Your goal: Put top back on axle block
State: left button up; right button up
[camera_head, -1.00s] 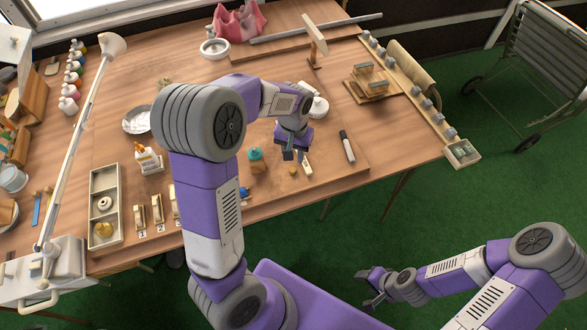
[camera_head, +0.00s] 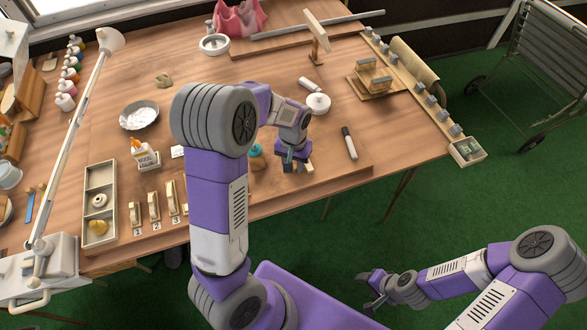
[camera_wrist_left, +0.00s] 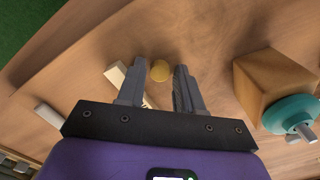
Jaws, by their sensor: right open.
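A wooden block (camera_wrist_left: 268,80) with a teal disc (camera_wrist_left: 290,114) and a grey axle pin stands at the right in the left wrist view. In the head view the teal part (camera_head: 257,150) shows just left of my left gripper (camera_head: 293,160). My left gripper also shows in the left wrist view (camera_wrist_left: 157,85), its two fingers apart. A pale wooden bar (camera_wrist_left: 116,74) is partly hidden behind the left finger. My right gripper (camera_head: 367,290) is open and empty, off the table over the green floor.
A black-capped marker (camera_head: 349,143) lies right of my left gripper, and a round white container (camera_head: 317,104) stands behind it. Numbered wooden stands (camera_head: 154,207), a glue bottle (camera_head: 144,155) and a compartment tray (camera_head: 100,178) are at left. The table's front edge is close.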

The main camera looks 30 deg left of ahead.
pick_arm(q)
jog(key=shift+r, duration=0.1)
jog(key=shift+c, duration=0.5)
grip_shut()
notch_tip(320, 180, up, 10)
jog(key=p, duration=0.3)
